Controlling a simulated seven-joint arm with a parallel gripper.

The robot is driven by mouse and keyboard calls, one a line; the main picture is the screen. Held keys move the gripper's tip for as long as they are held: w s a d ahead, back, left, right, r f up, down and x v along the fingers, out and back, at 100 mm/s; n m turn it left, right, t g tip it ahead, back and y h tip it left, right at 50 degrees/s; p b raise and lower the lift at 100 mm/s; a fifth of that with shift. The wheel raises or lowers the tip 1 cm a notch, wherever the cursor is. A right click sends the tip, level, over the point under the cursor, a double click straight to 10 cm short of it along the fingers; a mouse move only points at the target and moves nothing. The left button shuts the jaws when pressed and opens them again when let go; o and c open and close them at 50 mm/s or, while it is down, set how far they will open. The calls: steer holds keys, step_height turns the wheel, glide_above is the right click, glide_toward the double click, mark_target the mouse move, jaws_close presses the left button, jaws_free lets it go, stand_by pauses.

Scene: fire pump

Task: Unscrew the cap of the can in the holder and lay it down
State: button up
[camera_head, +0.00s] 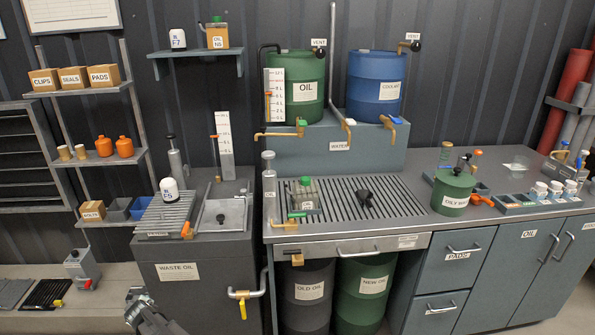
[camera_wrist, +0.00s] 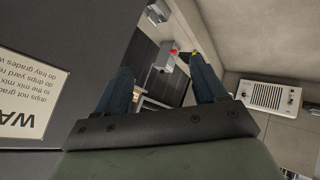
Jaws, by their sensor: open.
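A small squarish can (camera_head: 310,197) with a green cap (camera_head: 305,181) stands upright at the left end of the grated counter, in what looks like a holder. The cap sits on top of the can. The holder's details are too small to tell. My gripper (camera_head: 137,297) is low at the bottom left, in front of the waste oil cabinet and well away from the can. In the wrist view, my gripper (camera_wrist: 165,82) is open with nothing between its two blue-grey fingers. The can is not in the wrist view.
The grated drain counter (camera_head: 400,226) has free room right of the can, around a dark funnel-like piece (camera_head: 365,198). Brass taps (camera_head: 280,134) hang above it. A green oily bin (camera_head: 452,194) stands to the right. The waste oil cabinet (camera_head: 205,295) is beside my gripper.

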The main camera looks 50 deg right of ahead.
steer(key=w+r+n+t, duration=0.1)
steer(key=w+r+t, duration=0.1)
steer(key=w+r, duration=0.55)
steer(key=w+r+n+t, duration=0.1)
steer(key=w+r+t, duration=0.25)
steer(key=r, duration=0.75)
steer(key=w+r+n+t, duration=0.1)
steer(key=w+r+t, duration=0.1)
steer(key=w+r, duration=0.55)
steer(key=w+d+r+m+h, duration=0.1)
steer(key=d+r, duration=0.7)
steer(key=r, duration=0.6)
steer(key=s+d+r+m+g+h, duration=0.25)
steer(key=d+m, duration=0.25)
steer(key=d, duration=0.9)
step_height(320, 180, up, 7)
steer(key=m+g+y, duration=0.3)
steer(key=m+g, duration=1)
steer(key=m, duration=0.5)
glide_above(305, 178)
steer(key=s+a, duration=0.1)
steer(key=a, duration=0.3)
steer(key=shift+h, duration=0.35)
steer(key=x, duration=1.2)
steer(key=shift+s+d+f, duration=0.15)
steer(key=shift+f, duration=0.25)
